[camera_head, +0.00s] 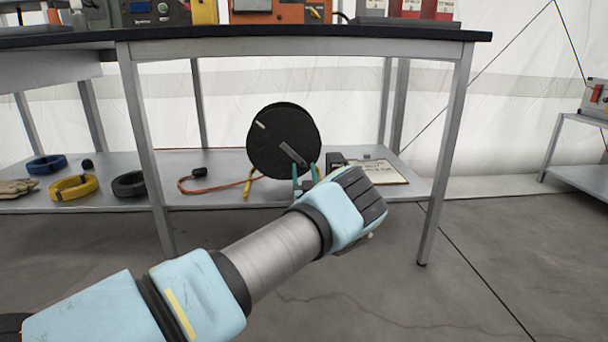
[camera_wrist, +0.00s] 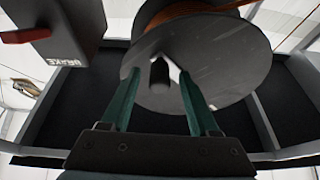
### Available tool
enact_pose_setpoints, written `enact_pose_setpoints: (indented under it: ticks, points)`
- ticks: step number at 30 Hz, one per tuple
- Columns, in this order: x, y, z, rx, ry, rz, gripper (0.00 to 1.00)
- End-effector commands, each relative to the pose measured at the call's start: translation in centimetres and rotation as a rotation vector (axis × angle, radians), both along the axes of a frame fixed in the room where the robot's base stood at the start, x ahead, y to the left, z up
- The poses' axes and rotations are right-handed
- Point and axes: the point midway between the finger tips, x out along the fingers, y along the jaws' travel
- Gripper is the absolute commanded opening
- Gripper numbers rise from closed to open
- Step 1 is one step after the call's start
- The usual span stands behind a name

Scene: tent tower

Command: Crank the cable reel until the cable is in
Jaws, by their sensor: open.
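The cable reel (camera_head: 270,128) is a black disc standing on the lower shelf; its flange fills the top middle of the wrist view (camera_wrist: 225,65). A grey crank arm (camera_head: 292,154) crosses its face, low and right of centre. Orange cable (camera_wrist: 185,12) is wound on the reel, and an orange length of cable (camera_head: 215,189) with a black end lies on the shelf to its left. My gripper (camera_head: 307,170) is in front of the crank. In the wrist view its green fingers (camera_wrist: 159,73) are open on either side of the dark crank knob (camera_wrist: 159,75); contact is unclear.
A dark box marked BRAKE (camera_wrist: 62,30) with a red lever (camera_wrist: 24,35) stands beside the reel. A clipboard (camera_head: 385,172) lies right on the shelf; yellow (camera_head: 73,187), blue and black coils lie left. The tabletop (camera_head: 230,37) overhangs the reel, and a table leg (camera_head: 447,150) stands right.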

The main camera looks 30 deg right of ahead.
Motion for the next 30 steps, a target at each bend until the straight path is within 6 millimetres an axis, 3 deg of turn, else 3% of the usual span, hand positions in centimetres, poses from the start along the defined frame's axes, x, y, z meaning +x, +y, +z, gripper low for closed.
enact_pose_setpoints:
  ticks: [11,27,30]
  points:
    - [0.59,-0.30,0.34,0.000,0.000,-0.001,0.61]
    - [0.57,-0.27,0.28,0.002,0.000,-0.001,0.03]
    - [0.57,-0.27,0.28,0.001,0.001,0.000,0.00]
